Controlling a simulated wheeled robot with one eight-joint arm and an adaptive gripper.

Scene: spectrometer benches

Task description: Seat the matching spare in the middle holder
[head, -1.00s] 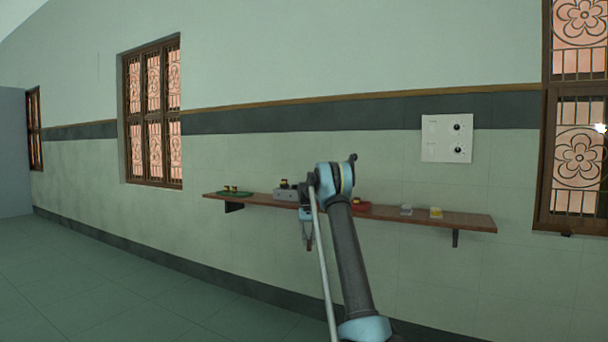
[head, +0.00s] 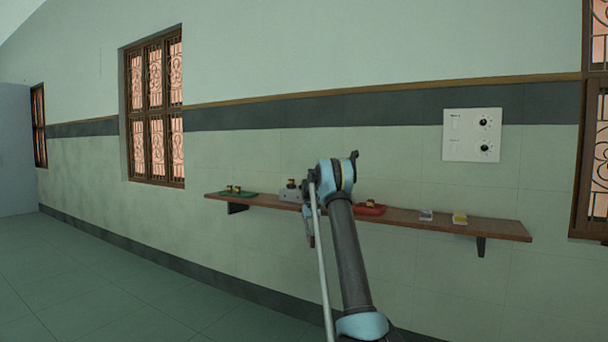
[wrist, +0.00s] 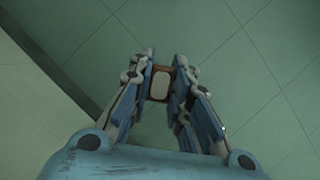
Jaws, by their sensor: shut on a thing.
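My gripper (wrist: 161,82) is shut on a small part (wrist: 160,84) with a pale, rounded face and a brown-orange rim, seen in the wrist view over bare floor. In the head view my arm hides most of the gripper. A grey holder block (head: 289,194) stands on the wall shelf (head: 400,216), partly behind my arm, with a small dark and yellow piece (head: 291,183) on it. Its separate holders cannot be made out. A green tray (head: 236,194) at the shelf's left end carries small dark and yellow pieces (head: 233,188).
A red tray (head: 369,209) sits just right of my arm. A small grey-white item (head: 426,215) and a yellow-topped one (head: 459,219) lie further right on the shelf. A white panel with knobs (head: 472,135) hangs above. The floor (head: 120,270) at left is clear.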

